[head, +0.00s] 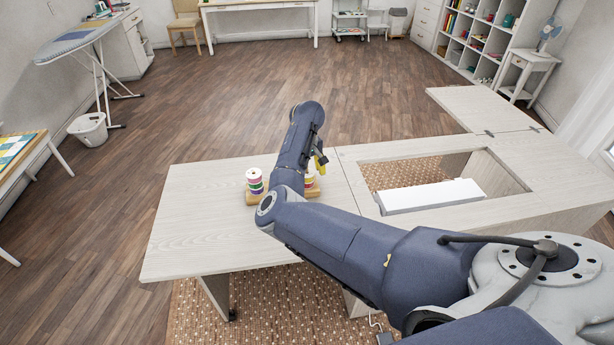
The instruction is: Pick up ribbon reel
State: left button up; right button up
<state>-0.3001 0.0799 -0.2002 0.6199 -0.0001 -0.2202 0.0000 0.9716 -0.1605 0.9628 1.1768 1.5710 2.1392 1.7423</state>
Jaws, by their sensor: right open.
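A stack of coloured ribbon reels (255,182) with a white top stands upright on a small wooden base (251,199) on the cabinet's left leaf (195,225). More coloured reels (309,182) show at the base's right end, partly hidden behind my right arm. My right gripper (320,164) is open, with a yellow part showing, above and a little behind the right-hand reels. My forearm hides much of it and the middle of the base. I cannot tell whether it touches a reel. My left gripper is out of view.
The cabinet has a rectangular opening with a white block (431,196) in it. A raised flap (482,107) extends behind. The left leaf is bare around the wooden base. An ironing board (88,36) and white basket (89,129) stand far left.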

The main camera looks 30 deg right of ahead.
jog(key=shift+c, duration=0.4)
jog(key=c, duration=1.1)
jog(key=shift+c, duration=0.2)
notch_tip(320, 180, up, 20)
